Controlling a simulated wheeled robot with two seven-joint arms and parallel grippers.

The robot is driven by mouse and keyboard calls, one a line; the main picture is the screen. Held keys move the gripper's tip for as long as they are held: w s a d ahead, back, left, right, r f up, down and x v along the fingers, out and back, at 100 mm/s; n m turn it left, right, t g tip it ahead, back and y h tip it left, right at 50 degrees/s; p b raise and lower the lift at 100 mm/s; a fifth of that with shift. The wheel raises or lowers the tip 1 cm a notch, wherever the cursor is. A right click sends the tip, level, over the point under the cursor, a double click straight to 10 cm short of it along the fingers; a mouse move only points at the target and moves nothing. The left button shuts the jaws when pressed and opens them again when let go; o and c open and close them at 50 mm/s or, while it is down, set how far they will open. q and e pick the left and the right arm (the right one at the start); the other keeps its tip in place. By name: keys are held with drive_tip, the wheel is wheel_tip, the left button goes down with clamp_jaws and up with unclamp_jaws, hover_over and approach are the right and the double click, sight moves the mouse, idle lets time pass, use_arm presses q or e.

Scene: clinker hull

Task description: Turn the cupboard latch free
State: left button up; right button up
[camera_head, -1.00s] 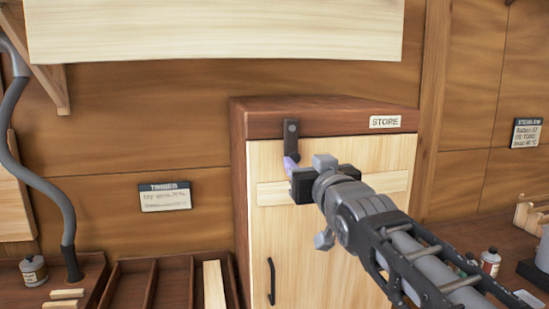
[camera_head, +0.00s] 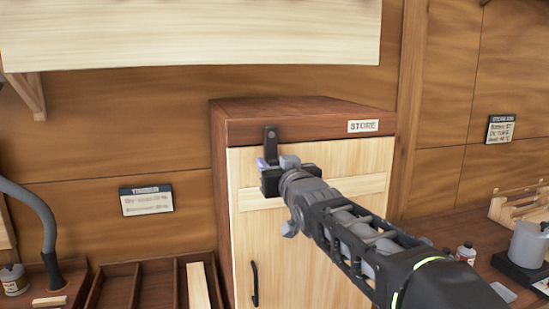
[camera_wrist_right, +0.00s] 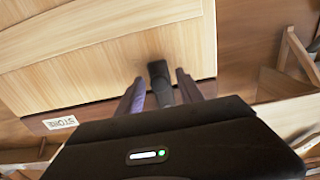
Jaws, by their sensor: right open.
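The dark cupboard latch (camera_head: 271,143) hangs at the top left of the pale door (camera_head: 300,245) of the cupboard marked STORE. Its lower end is hidden behind my right gripper (camera_head: 270,165) in the head view. In the right wrist view, the latch (camera_wrist_right: 160,72) shows between the two purple fingers of my right gripper (camera_wrist_right: 161,92). The fingers are apart, one on each side of the latch, with visible gaps. I cannot tell whether either finger touches it. The door is flush with the frame. My left gripper is not in view.
A dark door handle (camera_head: 254,284) is lower on the door. A pale shelf (camera_head: 190,35) juts out above the cupboard. A divided wooden tray (camera_head: 137,288) lies at the left. A grey pot (camera_head: 528,245) and small bottles stand on the right bench.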

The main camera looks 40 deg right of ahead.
drive_tip(key=shift+w+d, duration=0.1)
drive_tip(key=shift+w, duration=0.1)
clamp_jaws()
idle(0.4)
idle(1.0)
